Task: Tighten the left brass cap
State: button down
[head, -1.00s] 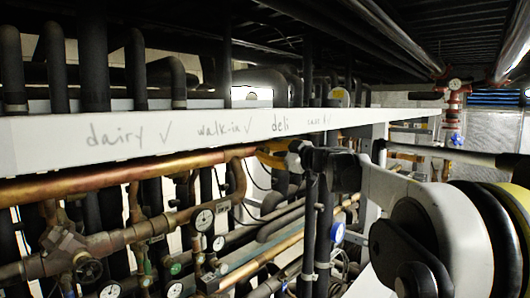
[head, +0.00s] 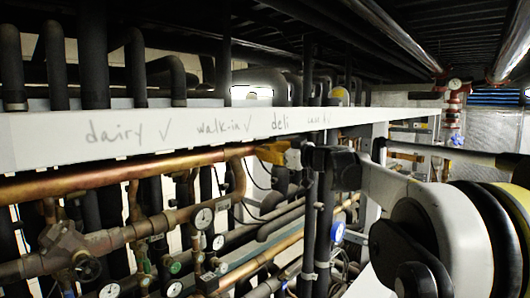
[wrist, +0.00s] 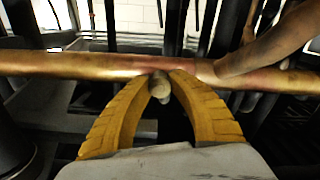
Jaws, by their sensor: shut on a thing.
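In the wrist view a small, dull brass cap (wrist: 160,88) sits under a horizontal copper pipe (wrist: 85,66). My gripper (wrist: 160,77) has its two yellow, ribbed fingers closed around the cap, one on each side, with the tips close against the pipe. Part of the cap is hidden by the fingers. In the head view my gripper (head: 272,152) shows as a small yellow shape just below the white beam, near the bend of the copper pipe (head: 120,172). The cap cannot be made out there, and I see no second cap.
A white beam (head: 60,138) with handwritten labels such as "dairy", "walk-in" and "deli" runs above the pipes. Black insulated pipes (head: 93,60), round gauges (head: 202,219) and a valve (head: 62,243) crowd the rack. In the wrist view another pipe (wrist: 275,42) crosses close at right.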

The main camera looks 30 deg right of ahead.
jog(key=m, duration=0.6)
jog(key=shift+r+m+b, duration=0.1)
jog(key=shift+m+b, duration=0.2)
jog(key=m, duration=0.6)
jog(key=shift+d, duration=0.1)
jog(key=m, duration=0.6)
jog(key=shift+m+b, duration=0.3)
jog(key=m, duration=0.7)
jog(key=c, duration=1.2)
grip_release()
jog(key=shift+f, duration=0.2)
